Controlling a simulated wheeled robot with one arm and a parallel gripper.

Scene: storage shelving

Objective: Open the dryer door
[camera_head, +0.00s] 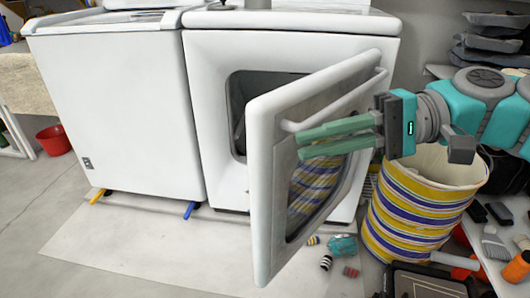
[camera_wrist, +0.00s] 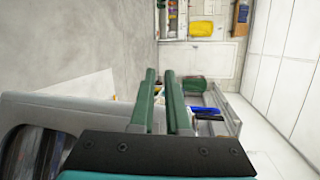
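The white dryer (camera_head: 360,22) stands at centre in the head view. Its door (camera_head: 262,180) is swung partly open, with the free edge toward the camera and left and the dark drum opening (camera_head: 238,110) visible behind it. A white bar handle (camera_head: 340,104) runs along the door's upper outer face. My gripper (camera_head: 300,145) is on the outer side, its green fingers pointing left across the door just below the bar. Whether they touch it is unclear. The fingers are slightly apart with nothing between them in the wrist view (camera_wrist: 159,75). The door (camera_wrist: 70,105) also shows there at lower left.
A white chest-like appliance (camera_head: 115,100) stands against the dryer's left. A striped basket (camera_head: 415,210) stands right of the door, below my arm. Small items (camera_head: 342,245) lie on the floor beneath the door. Shelving with clutter is at right; floor at front left is clear.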

